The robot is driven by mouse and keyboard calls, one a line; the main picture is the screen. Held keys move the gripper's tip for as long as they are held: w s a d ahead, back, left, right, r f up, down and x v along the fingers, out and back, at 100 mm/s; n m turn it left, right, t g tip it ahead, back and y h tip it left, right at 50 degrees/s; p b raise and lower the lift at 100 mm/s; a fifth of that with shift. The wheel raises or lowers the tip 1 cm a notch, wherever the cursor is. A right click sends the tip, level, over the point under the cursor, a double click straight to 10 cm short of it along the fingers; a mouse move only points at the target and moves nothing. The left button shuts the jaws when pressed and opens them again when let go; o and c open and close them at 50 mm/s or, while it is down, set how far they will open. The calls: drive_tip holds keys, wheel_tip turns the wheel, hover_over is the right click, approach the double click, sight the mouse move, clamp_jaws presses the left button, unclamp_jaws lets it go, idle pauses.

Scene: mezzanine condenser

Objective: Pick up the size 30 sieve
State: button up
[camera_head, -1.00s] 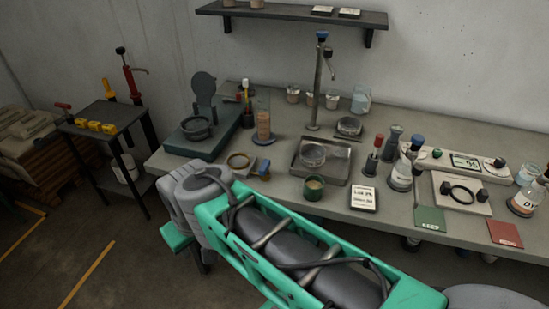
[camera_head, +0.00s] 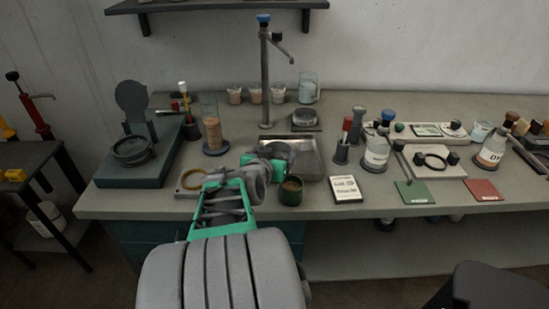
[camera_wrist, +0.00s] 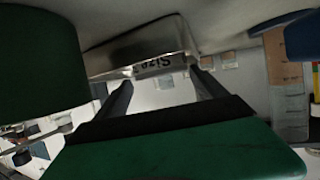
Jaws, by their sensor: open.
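In the wrist view, which is upside down, a shiny metal wall (camera_wrist: 135,45) bears black lettering that looks like "SIZE 3"; the rest is unclear. I cannot tell whether this wall belongs to the sieve or the tray. My gripper (camera_wrist: 162,88) is open in the wrist view, its two dark fingers apart and pointing at the lettered wall. Nothing is visibly held between them.
A green pot (camera_head: 291,192) stands close beside my gripper at the front. A dark sieve (camera_head: 132,151) sits on a green machine. A tall post (camera_head: 264,85) stands behind the tray.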

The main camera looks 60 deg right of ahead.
sight(281, 147)
drive_tip(key=x, duration=0.4)
drive_tip(key=shift+w+d+f, duration=0.1)
drive_tip(key=shift+f, duration=0.05)
drive_tip(key=shift+c, duration=0.2)
drive_tip(key=c, duration=1)
